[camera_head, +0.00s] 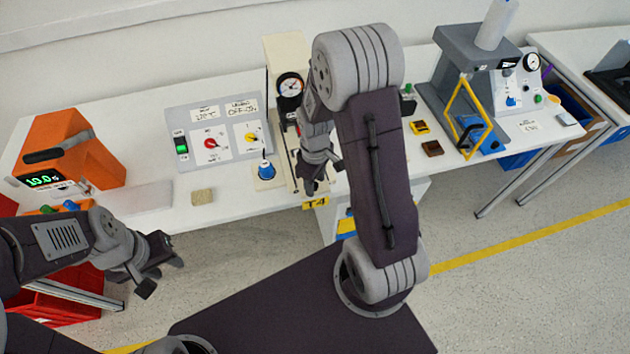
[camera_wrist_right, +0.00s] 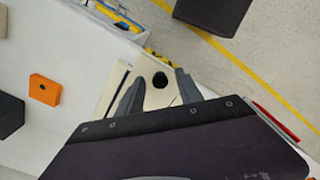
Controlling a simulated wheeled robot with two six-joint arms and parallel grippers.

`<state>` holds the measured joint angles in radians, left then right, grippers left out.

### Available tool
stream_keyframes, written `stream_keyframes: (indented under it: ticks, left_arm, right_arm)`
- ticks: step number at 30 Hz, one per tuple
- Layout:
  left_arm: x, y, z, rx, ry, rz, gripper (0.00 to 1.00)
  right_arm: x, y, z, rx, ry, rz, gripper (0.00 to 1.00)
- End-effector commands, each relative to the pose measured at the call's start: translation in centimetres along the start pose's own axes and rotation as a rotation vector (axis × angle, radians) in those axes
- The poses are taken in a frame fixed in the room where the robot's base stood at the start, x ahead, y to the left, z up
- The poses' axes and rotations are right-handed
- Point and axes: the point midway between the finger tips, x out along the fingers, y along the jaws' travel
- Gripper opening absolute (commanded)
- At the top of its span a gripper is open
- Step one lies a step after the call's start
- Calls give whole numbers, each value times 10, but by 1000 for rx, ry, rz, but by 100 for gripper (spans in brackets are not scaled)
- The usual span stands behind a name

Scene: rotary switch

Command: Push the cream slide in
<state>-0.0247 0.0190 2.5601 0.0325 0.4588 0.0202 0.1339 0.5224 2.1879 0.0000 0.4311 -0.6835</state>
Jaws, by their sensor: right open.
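A cream machine (camera_head: 283,55) with a round dial stands on the table, with a cream base reaching towards the front edge. In the right wrist view a cream part (camera_wrist_right: 148,98) with a black round knob (camera_wrist_right: 160,80) shows below my right gripper (camera_wrist_right: 159,77). Its two fingers are apart, one on each side of the knob; I cannot tell whether they touch it. In the head view my right gripper (camera_head: 317,180) hangs over the front of this base, and my arm hides part of it. My left gripper (camera_head: 164,273) is open and empty, in front of the table.
Left of the machine are a grey switch panel (camera_head: 186,119), a blue knob (camera_head: 265,169) on a cream plate, a tan block (camera_head: 202,197) and an orange unit (camera_head: 88,140). To the right are a yellow block (camera_head: 419,127), a brown block (camera_head: 432,148) and a grey press (camera_head: 460,50).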

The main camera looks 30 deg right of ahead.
Motion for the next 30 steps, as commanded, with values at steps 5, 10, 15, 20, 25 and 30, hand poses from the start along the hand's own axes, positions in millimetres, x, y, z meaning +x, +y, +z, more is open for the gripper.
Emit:
stream_keyframes:
  ticks: [5,10,15,20,25,30]
  left_arm:
    - [0,0,0,0,0,0,36]
    - [0,0,0,0,0,0,36]
    - [0,0,0,0,0,0,36]
    - [0,0,0,0,0,0,36]
    - [0,0,0,0,0,0,36]
    - [0,0,0,0,0,0,36]
  right_arm:
    - [0,0,0,0,0,0,15]
    - [-1,0,0,0,0,0,0]
    - [-1,0,0,0,0,0,0]
    - [-1,0,0,0,1,1,0]
    - [-1,0,0,0,1,1,0]
    - [-1,0,0,0,1,1,0]
